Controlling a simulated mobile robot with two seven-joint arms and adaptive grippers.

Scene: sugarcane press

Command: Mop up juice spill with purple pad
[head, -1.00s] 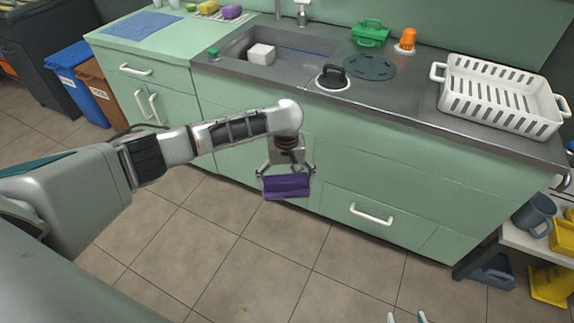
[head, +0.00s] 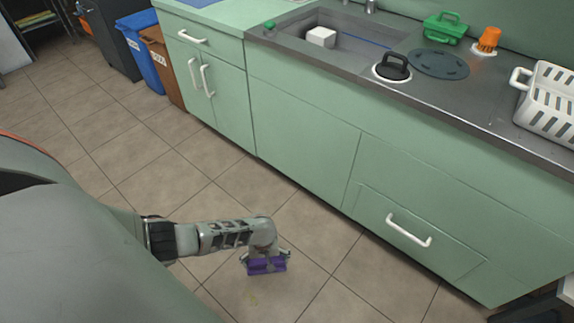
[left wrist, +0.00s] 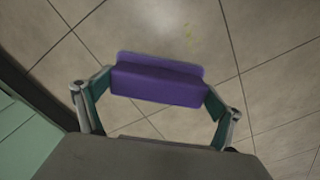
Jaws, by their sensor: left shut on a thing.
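The purple pad (head: 266,267) is held between the two fingers of my left gripper (head: 267,259), out over the tiled floor. In the left wrist view the pad (left wrist: 160,82) lies crosswise between the fingertips of my left gripper (left wrist: 158,96), one finger at each end. The pad appears above the floor, apart from the spill. My right gripper is out of view.
The green cabinet (head: 300,135) with its sink counter stands behind the pad. Its drawer handle (head: 408,230) sticks out at the right. Blue (head: 140,48) and brown (head: 163,62) bins stand at the upper left. The floor around the spill is clear.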

